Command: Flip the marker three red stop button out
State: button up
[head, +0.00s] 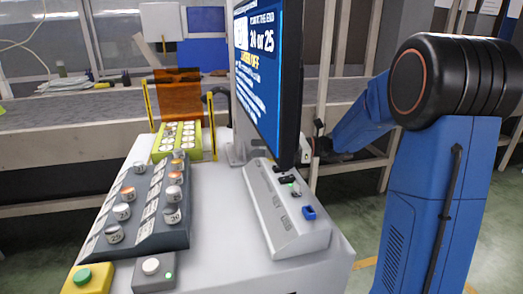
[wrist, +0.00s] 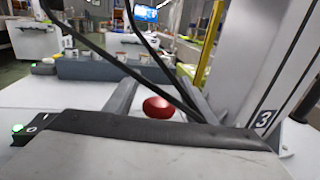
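In the wrist view a round red button (wrist: 157,107) sits low on a pale surface. To its right a dark label with the number 3 (wrist: 263,119) is on the foot of a grey post. My gripper (wrist: 159,82) shows as two dark grey fingers spread apart, one on each side of the red button in the picture. Nothing is held between them, and I cannot tell whether they touch the button. In the head view my blue arm reaches behind the monitor, and the gripper's end is hidden there.
The monitor (head: 265,80) stands on the white console beside a dark panel of numbered knobs (head: 150,232). A grey switch box (head: 285,215) lies before it. A yellow-green knob tray (head: 165,150) is farther back. Black cables (wrist: 100,50) cross the wrist view.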

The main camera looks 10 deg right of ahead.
jog(key=s+d, duration=0.3)
jog(key=d, duration=1.4)
jog(key=shift+s, duration=0.2)
